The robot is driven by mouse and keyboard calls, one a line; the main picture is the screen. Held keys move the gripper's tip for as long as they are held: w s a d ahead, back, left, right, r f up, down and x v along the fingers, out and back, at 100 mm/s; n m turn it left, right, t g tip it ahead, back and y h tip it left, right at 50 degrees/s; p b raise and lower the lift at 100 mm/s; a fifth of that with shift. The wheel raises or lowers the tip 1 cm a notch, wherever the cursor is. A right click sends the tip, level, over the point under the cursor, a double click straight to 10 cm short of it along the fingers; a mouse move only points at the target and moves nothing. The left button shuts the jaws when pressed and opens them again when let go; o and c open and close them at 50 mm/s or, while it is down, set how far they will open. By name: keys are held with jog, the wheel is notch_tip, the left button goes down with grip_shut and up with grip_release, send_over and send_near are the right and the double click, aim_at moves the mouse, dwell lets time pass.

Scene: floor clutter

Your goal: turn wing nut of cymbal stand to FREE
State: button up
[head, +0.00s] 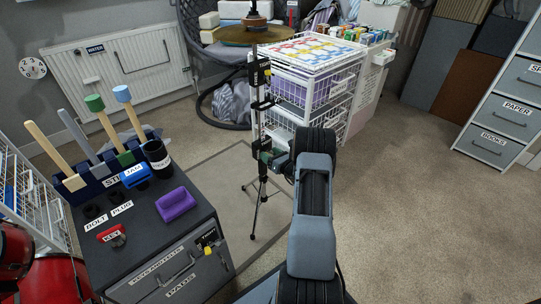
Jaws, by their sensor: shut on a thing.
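The cymbal stand (257,115) is upright in the middle of the head view, with a bronze cymbal (238,35) on top and a thin tripod (262,192) below. Black plates are fixed along its pole; the upper one has small lettering that seems to read TIGHT. My gripper (273,159) is at the lower plate, low on the pole, reached from the right by my arm. It is shut on a small part there, apparently the wing nut, beside a bit of green. The wing nut is mostly hidden, and its angle cannot be read.
A dark cabinet (160,235) with mallets, a purple block (177,203) and labelled items stands at the left. White wire drawers (312,92) stand close behind the stand. A grey drawer unit (489,146) is at the far right. Carpet (405,200) is clear right of my arm.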

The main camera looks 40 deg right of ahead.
jog(key=shift+c, duration=0.5)
jog(key=shift+f+n+b, duration=0.1)
jog(key=shift+n+b, duration=0.2)
jog(key=shift+n, duration=0.1)
jog(key=o, duration=0.9)
jog(key=shift+s, duration=0.1)
jog(key=s+p, duration=0.1)
jog(key=s, duration=0.3)
jog(key=s+d+p, duration=0.1)
jog(key=s, duration=0.4)
jog(key=s+d+p, duration=0.1)
jog(key=s+p, duration=0.1)
jog(key=s, duration=0.2)
jog(key=shift+s, duration=0.25)
